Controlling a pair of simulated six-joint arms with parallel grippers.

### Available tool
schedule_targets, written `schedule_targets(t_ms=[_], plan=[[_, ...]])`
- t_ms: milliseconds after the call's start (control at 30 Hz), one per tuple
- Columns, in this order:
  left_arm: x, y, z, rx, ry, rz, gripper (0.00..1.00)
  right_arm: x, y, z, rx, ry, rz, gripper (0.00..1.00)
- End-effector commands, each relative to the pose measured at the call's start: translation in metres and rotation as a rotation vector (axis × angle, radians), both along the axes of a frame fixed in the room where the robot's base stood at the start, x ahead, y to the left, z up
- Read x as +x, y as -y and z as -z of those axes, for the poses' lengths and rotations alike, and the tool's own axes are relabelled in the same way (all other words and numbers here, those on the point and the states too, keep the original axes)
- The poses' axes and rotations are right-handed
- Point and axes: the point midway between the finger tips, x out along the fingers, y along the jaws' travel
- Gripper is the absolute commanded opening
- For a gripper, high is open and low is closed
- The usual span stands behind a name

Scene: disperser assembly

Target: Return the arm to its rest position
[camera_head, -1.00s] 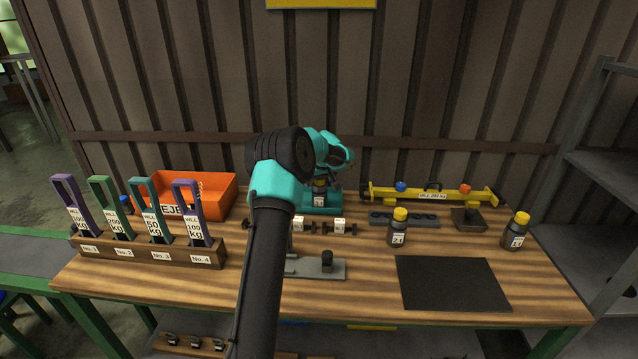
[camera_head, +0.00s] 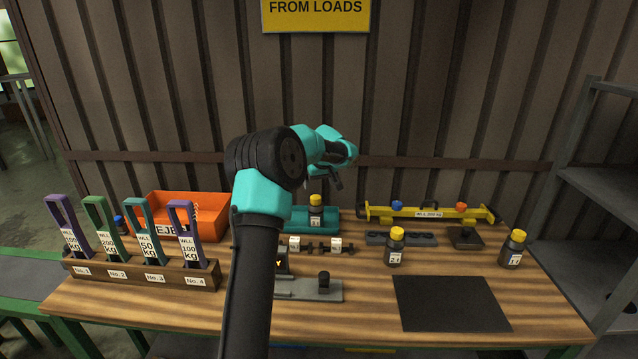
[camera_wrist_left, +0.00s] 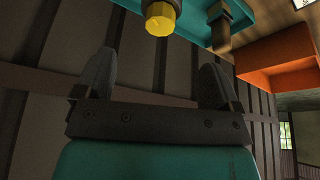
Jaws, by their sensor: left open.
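My left arm reaches up over the middle of the workbench in the head view. Its gripper (camera_head: 336,182) hangs in the air above the teal stand (camera_head: 297,219), partly hidden behind my teal wrist. In the left wrist view my gripper (camera_wrist_left: 157,78) shows two dark fingers spread wide with nothing between them. A yellow-capped bottle (camera_head: 316,213) stands at the teal stand, below the gripper. Its yellow cap (camera_wrist_left: 160,17) also shows at the top of the left wrist view, apart from the fingers. My right gripper is not in view.
An orange bin (camera_head: 213,207) and a wooden rack (camera_head: 130,279) with several labelled loops stand at the left. A yellow beam (camera_head: 380,212), two more bottles (camera_head: 395,249) (camera_head: 513,252) and a black mat (camera_head: 450,304) lie right. A grey fixture (camera_head: 310,291) sits in front.

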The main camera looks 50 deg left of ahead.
Motion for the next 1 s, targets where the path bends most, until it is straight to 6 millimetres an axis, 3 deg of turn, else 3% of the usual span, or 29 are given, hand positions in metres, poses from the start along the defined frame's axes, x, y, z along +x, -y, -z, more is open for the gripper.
schedule_targets(t_ms=[467, 1000], plan=[[0.002, -0.004, 0.011, -0.001, -0.002, 0.000, 0.89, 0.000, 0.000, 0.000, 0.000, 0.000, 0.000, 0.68], [0.014, -0.031, 0.083, -0.001, -0.001, 0.000, 0.89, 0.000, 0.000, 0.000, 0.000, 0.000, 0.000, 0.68]])
